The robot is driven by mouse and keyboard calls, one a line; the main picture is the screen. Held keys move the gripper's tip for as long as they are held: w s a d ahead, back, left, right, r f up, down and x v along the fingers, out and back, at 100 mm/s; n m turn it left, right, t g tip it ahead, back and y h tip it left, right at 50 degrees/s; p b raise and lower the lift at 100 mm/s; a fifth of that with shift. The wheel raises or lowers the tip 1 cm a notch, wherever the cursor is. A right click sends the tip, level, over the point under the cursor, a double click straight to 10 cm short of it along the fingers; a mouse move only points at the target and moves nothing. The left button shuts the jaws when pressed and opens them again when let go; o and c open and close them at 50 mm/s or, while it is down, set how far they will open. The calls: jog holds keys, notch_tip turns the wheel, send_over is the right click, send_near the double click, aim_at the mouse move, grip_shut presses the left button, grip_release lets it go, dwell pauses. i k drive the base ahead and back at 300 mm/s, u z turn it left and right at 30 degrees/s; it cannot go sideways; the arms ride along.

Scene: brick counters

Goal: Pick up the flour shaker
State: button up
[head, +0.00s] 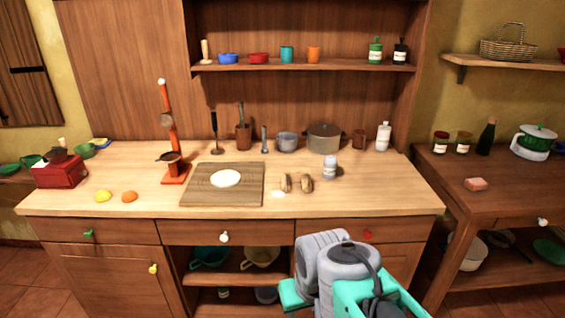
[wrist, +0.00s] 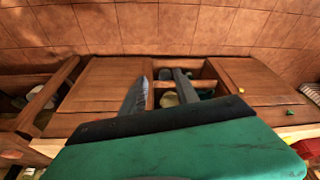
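A small pale grey shaker with a light label (head: 330,168), which looks like the flour shaker, stands upright on the wooden counter (head: 390,190), right of two brown shell-shaped items. A taller white bottle (head: 383,136) stands at the back right of the counter; I cannot read either label. My gripper shows in the wrist view (wrist: 162,76) with its two dark fingers apart and nothing between them. In the head view my arm is low in front of the counter, below and apart from the shaker. The wrist view shows drawers, open shelves and floor tiles, not the shaker.
The brown shell-shaped items (head: 305,184) lie close left of the shaker. A cutting board (head: 194,197) with white dough (head: 226,178) is further left. A large pot (head: 324,137) and a brown cup (head: 359,139) stand behind. The counter right of the shaker is mostly clear.

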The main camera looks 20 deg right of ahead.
aim_at(330, 161)
jog(key=u, duration=0.15)
jog(key=i, duration=1.35)
jog(key=z, duration=0.05)
